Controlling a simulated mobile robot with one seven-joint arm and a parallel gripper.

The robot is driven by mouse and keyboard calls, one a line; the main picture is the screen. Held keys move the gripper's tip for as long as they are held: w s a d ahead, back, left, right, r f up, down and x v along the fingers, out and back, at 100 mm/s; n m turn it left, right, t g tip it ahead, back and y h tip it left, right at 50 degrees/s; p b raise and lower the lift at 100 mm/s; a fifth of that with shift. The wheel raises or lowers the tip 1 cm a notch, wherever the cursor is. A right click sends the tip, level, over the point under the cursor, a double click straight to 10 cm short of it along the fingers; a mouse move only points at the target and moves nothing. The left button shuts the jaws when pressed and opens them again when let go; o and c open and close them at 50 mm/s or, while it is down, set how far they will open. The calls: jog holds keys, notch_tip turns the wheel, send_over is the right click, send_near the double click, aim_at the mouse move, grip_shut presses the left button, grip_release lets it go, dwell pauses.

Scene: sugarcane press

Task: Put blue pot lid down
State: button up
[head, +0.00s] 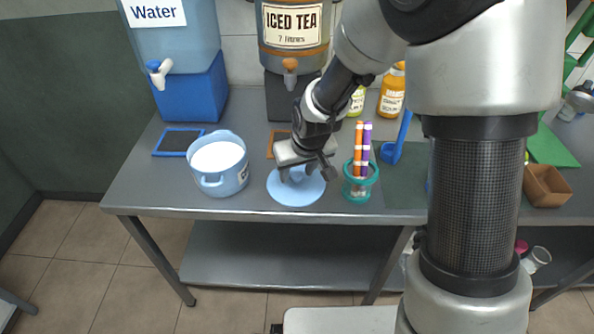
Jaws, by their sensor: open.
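The blue pot lid (285,197) lies on the grey table near its front edge, between the blue pot and the teal cup. It looks flat on the table. My gripper (302,178) is right above the lid's middle with its fingers open, around or just over the knob. The fingers hide part of the knob, and I cannot tell if they touch it. The light blue pot (219,163) stands to the left of the lid, uncovered, with white contents.
A teal cup (361,184) with orange and purple markers stands close to the lid's right. A water dispenser (178,60) and an iced tea dispenser (293,40) stand behind. A blue ladle (392,150) and sauce bottles (392,92) are to the right. Table (150,195) is clear at front left.

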jog(key=p+v, duration=0.2)
jog(key=v, duration=1)
jog(key=s+d+r+m, duration=0.2)
jog(key=s+d+r, duration=0.4)
jog(key=s, duration=0.3)
jog(key=s+d+r+m+t+h, duration=0.1)
jog(key=s+d+r+m, duration=0.1)
jog(key=s+d+r, duration=0.4)
jog(key=s+r, duration=0.1)
jog(key=s, duration=0.2)
jog(key=shift+d+r+h, duration=0.25)
jog(key=shift+r+h, duration=0.05)
notch_tip(320, 180, up, 15)
jog(key=p, duration=1.5)
